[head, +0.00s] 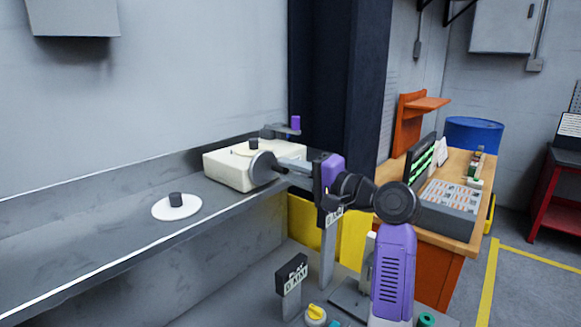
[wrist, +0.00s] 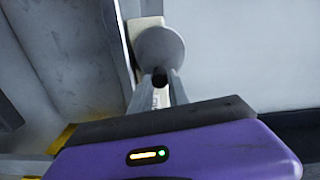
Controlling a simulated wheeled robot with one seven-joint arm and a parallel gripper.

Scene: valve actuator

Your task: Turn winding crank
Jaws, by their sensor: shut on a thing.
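The winding device is a cream box (head: 228,170) on the grey bench, with a dark knob on its top. A round grey disc (head: 263,168) stands upright at its front right side. The disc also shows in the wrist view (wrist: 160,50). A short dark handle (wrist: 160,76) shows in front of the disc, between my two fingers. My gripper (head: 282,169) reaches in from the right and is shut on this dark handle. The fingers hide part of the handle and the box's right side, so its joint with the disc is unclear.
A grey arm with a purple knob (head: 295,123) stands behind the box. A white disc with a black knob (head: 176,207) lies on the bench at left. The wall is close behind. A wooden desk with a console (head: 448,215) stands at right.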

